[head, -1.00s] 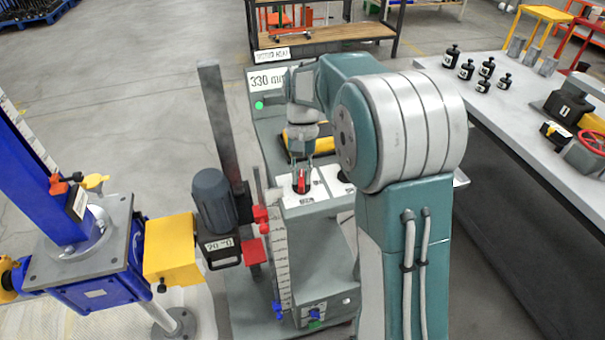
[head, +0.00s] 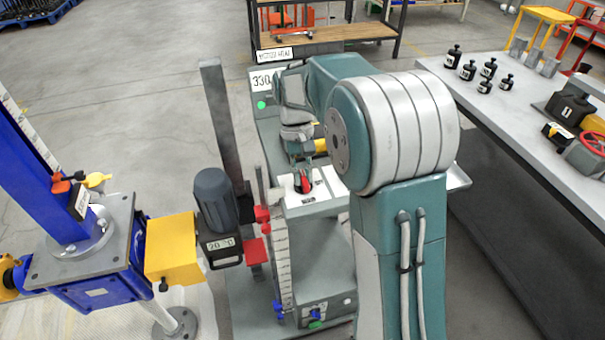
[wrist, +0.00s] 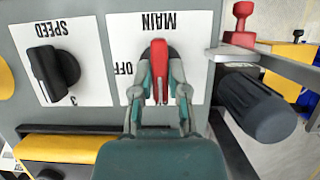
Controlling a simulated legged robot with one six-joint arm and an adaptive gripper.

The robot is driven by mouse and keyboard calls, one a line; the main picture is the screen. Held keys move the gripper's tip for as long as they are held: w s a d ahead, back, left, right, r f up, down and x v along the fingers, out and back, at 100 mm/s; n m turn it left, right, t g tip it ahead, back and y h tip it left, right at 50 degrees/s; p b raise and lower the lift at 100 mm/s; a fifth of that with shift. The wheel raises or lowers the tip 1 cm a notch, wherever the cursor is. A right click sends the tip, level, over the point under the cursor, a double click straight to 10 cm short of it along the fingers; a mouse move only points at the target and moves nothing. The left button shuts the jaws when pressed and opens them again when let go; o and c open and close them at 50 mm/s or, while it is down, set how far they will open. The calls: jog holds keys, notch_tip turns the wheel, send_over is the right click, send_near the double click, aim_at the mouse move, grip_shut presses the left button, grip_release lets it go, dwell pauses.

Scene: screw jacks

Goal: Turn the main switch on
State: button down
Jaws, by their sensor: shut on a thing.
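The main switch is a red handle (wrist: 159,70) on a black base, on a white plate (wrist: 196,25) marked MAIN and OFF, upside down in the wrist view. The handle stands nearly upright in that view, with OFF to its left. My gripper (wrist: 159,92) is shut on the handle, one finger on each side. In the head view the red handle (head: 306,184) shows small below my gripper (head: 303,172) on the console top. Any ON mark is hidden or not readable.
A black SPEED knob (wrist: 53,75) sits left of the switch in the wrist view. A dark grey motor (wrist: 255,105) and a red clamp (wrist: 241,25) are close on the right. A yellow bar (wrist: 60,147) lies below. A side table (head: 520,110) stands at the right.

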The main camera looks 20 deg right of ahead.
jog(key=shift+s+f, duration=0.1)
jog(key=shift+s, duration=0.05)
jog(key=c, duration=0.6)
grip_release()
jog(key=shift+c, duration=0.2)
jog(key=shift+a, duration=0.1)
jog(key=v, duration=1.2)
